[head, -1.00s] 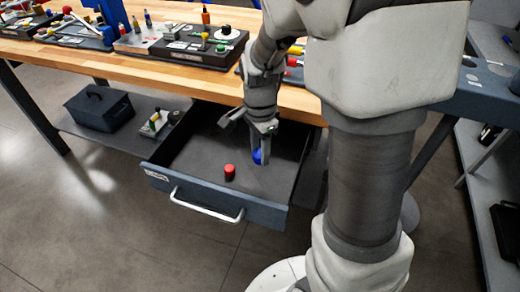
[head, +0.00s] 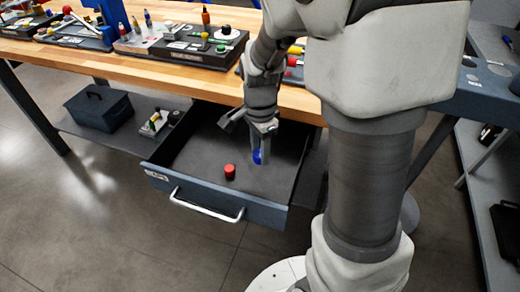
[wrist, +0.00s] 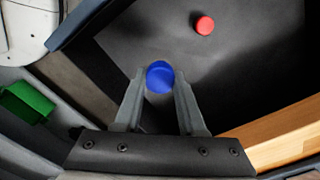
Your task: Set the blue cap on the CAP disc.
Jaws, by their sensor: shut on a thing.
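The blue cap (wrist: 160,76) is between the two fingertips of my gripper (wrist: 158,92) in the wrist view. My gripper is shut on it. In the head view the blue cap (head: 257,156) shows low inside the open drawer, under my gripper (head: 262,145). I cannot tell whether the cap touches the drawer floor. I cannot make out which disc, if any in view, is the CAP disc.
A red cap (head: 230,172) stands in the open drawer (head: 215,205), left of my gripper. The wooden bench top (head: 120,62) above holds several stands with coloured parts. A dark toolbox (head: 98,108) sits on the shelf at left.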

